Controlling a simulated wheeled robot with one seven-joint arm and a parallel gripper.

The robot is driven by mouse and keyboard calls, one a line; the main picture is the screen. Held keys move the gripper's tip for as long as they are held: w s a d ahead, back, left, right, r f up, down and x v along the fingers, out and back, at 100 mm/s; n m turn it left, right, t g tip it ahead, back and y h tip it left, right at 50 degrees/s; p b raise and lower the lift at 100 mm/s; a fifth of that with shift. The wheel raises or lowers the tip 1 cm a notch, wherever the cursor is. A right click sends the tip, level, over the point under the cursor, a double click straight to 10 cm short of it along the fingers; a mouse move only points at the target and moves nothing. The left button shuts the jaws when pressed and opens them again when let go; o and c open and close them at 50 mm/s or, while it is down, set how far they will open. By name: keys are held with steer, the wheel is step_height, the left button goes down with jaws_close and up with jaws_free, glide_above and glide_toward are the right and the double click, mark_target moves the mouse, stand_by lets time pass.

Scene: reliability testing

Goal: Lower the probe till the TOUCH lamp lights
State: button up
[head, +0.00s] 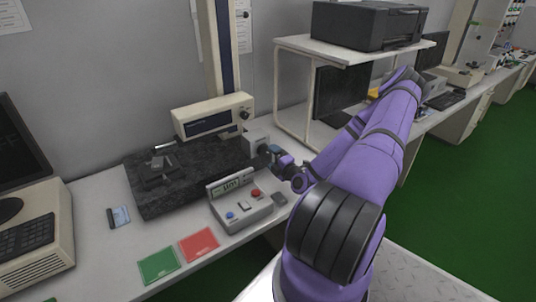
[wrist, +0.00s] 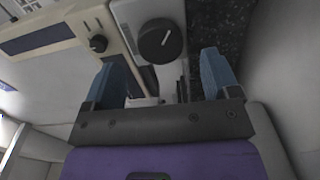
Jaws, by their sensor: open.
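A beige gauge head (head: 213,116) with a dark display strip and a small black knob (head: 244,115) sits on a tall column (head: 222,50) over a dark granite slab (head: 160,203). A small metal piece (head: 158,168) stands on the slab, under the left end of the head; I cannot clearly make out the probe tip. My gripper (head: 266,152) is beside a pale box (head: 255,143) at the slab's right end. In the wrist view a round black knob (wrist: 160,40) with a white line lies ahead, between the open blue fingers (wrist: 164,62). I cannot make out a TOUCH lamp.
A grey control box (head: 240,206) with a tilted display, a blue and a red button stands in front of the slab. Green (head: 158,265) and red (head: 199,244) cards lie on the bench. A shelf with a black printer (head: 365,25) stands at the back right.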

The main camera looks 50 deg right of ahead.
steer(key=v, duration=0.6)
steer(key=shift+d, duration=0.1)
stand_by(1.2)
